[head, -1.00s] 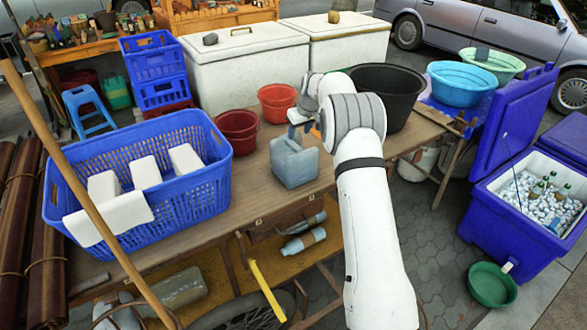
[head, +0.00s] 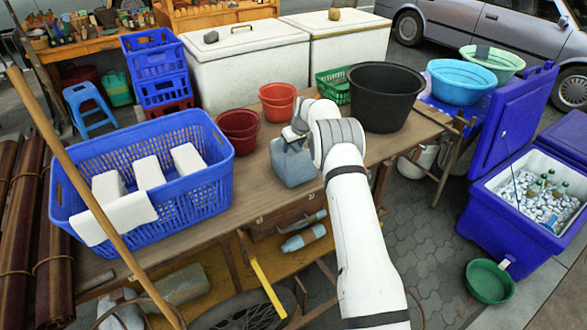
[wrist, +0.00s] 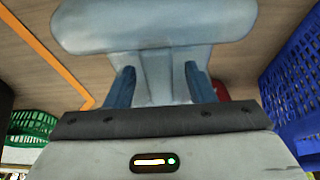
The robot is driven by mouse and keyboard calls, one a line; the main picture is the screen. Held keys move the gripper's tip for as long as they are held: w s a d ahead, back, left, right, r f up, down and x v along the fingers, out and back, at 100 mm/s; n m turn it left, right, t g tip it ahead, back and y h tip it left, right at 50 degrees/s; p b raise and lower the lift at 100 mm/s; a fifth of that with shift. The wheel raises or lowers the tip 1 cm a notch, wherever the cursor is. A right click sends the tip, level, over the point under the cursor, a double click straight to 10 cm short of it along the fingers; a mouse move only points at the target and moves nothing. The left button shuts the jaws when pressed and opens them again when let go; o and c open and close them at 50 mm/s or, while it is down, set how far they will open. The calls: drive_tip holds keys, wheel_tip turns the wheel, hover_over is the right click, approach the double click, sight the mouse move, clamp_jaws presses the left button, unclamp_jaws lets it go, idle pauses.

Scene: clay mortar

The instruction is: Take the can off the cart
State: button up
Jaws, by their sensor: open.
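The can is a blue-grey jerrycan (head: 292,166) standing upright on the brown wooden top of the cart (head: 262,203), near its middle. My gripper (head: 296,134) is at the top of the can, with my arm coming in from the right. In the wrist view the can (wrist: 155,25) fills the upper middle. My gripper's two blue fingers (wrist: 160,85) are open, one on each side of a narrower upper part of the can, apparently its handle. I cannot tell whether they touch it.
A blue basket (head: 215,187) with white blocks stands left of the can. Red buckets (head: 239,128) stand behind it. A black tub (head: 385,100) and a green basket (head: 334,88) are at the back right. Bare tabletop lies in front of the can. A wooden pole crosses the left foreground.

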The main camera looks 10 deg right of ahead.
clamp_jaws()
idle(0.4)
idle(0.8)
drive_tip(key=shift+r, duration=0.15)
